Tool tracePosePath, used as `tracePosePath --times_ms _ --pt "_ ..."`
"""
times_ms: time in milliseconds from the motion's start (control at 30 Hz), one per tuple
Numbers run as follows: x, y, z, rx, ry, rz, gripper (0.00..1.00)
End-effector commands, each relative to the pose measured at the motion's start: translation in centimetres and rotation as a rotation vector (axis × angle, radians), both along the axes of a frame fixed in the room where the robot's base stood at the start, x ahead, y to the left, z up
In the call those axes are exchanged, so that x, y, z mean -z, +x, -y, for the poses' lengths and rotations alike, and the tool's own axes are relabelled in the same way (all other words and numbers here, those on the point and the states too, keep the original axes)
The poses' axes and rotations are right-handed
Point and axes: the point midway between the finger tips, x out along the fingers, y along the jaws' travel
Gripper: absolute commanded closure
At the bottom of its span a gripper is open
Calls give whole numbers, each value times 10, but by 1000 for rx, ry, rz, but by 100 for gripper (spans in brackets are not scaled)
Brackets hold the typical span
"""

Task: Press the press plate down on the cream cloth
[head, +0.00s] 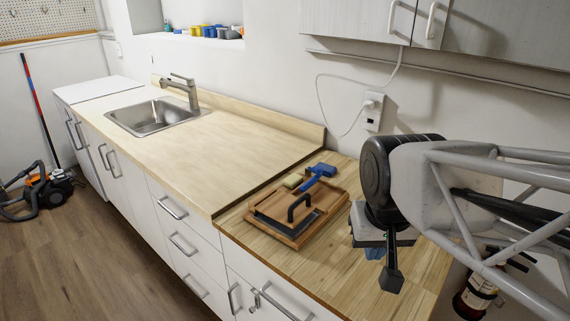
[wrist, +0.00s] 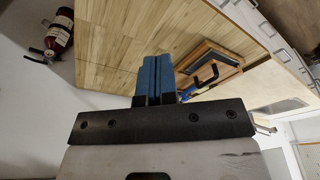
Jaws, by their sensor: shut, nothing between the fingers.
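The press plate (head: 283,222), a flat piece with a dark edge and a black arched handle (head: 300,203), lies on a wooden board (head: 334,206) on the wood counter. The plate also shows in the wrist view (wrist: 219,56), with its handle standing up. I cannot make out the cream cloth for certain; a small pale yellow-green block (head: 292,181) lies at the board's back edge. My gripper (head: 375,253) is over the counter, to the right of the board and apart from it. Its blue fingers (wrist: 153,75) are together and empty in the wrist view.
A blue-handled tool (head: 319,172) lies at the back of the board. The sink (head: 155,112) is far left on the paler counter. A fire extinguisher (head: 476,296) hangs at right. Wall cabinets overhang the back. Counter between board and gripper is bare.

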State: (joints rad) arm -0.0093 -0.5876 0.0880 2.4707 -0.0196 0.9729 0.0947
Motion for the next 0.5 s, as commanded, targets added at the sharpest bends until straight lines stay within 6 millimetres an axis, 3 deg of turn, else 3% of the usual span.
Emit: tracePosePath --times_ms 500 --pt "-39 122 -27 242 -4 -137 100"
